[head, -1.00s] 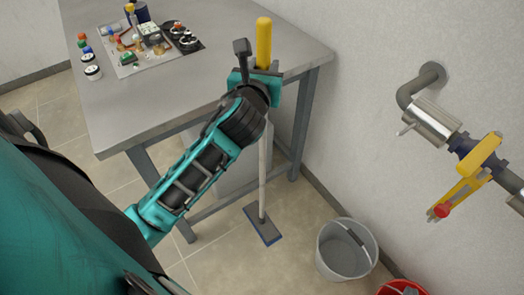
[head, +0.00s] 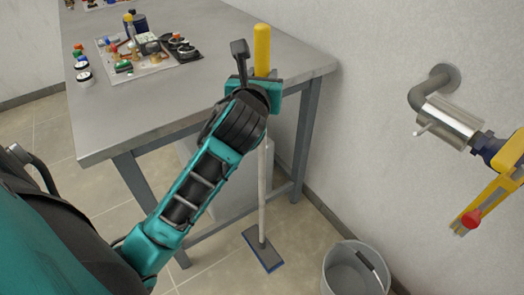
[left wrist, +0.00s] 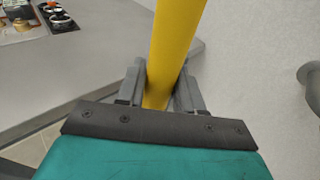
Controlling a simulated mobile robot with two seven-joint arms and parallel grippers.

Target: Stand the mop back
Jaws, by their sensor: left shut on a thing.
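The mop stands nearly upright in front of the table's right end. Its yellow grip (head: 262,48) sticks up above my left gripper (head: 262,80), and its pale pole (head: 262,190) runs down to a flat grey-blue head (head: 264,249) at the floor. In the left wrist view my left gripper (left wrist: 165,92) is shut on the yellow grip (left wrist: 175,45), with a grey finger on each side. Whether the head touches the floor is hard to tell. My right gripper is not in view.
A grey metal table (head: 140,112) holds a tray of small parts (head: 150,58) and small jars. A grey bucket (head: 340,270) stands on the floor right of the mop head. A pipe with a yellow-handled valve (head: 490,185) juts from the right wall.

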